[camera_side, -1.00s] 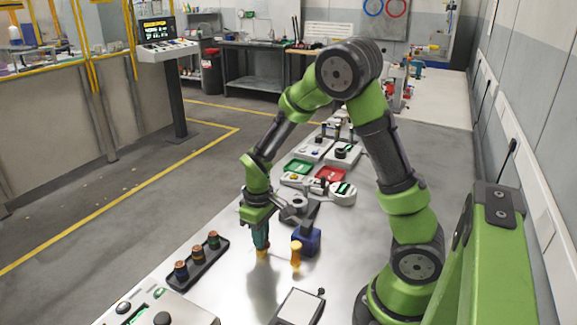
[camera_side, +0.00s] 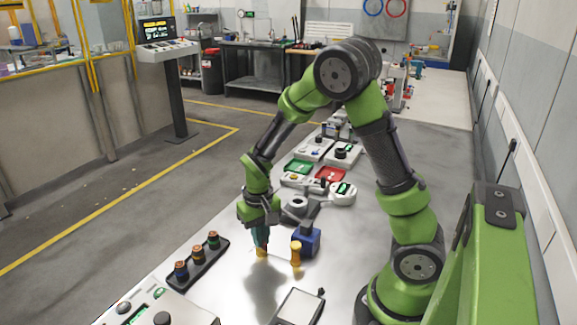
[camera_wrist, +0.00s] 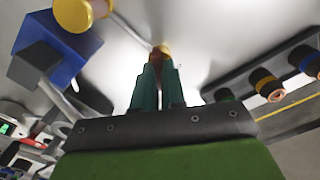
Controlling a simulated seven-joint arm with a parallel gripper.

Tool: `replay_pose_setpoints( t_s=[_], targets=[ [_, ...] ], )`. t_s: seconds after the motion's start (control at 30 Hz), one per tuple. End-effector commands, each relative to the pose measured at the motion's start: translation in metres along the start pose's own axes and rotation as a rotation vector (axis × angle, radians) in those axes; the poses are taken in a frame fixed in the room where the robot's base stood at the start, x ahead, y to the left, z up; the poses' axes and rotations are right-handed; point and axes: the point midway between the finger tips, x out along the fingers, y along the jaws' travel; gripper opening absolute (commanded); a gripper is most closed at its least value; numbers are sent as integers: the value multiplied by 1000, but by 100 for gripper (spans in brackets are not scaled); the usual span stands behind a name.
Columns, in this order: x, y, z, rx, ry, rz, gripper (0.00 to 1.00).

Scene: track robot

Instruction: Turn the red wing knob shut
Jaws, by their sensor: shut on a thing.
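My gripper (camera_side: 261,246) points down at the bench with its teal fingers close together. In the wrist view the fingertips (camera_wrist: 160,62) are closed around the red wing knob (camera_wrist: 164,49), of which only a small reddish part shows.
A blue block (camera_side: 307,240) and a yellow post (camera_side: 296,253) stand close to the right of my gripper. A dark tray (camera_side: 199,266) with several banded cylinders lies to the left. A flat pale-topped device (camera_side: 298,306) is at the front.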

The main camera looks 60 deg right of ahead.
Motion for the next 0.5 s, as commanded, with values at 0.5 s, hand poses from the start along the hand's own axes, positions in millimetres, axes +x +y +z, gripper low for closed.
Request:
replay_pose_setpoints(
  t_s=[0.5],
  targets=[
    [-1,0,0,492,1,-1,0]
  ],
)
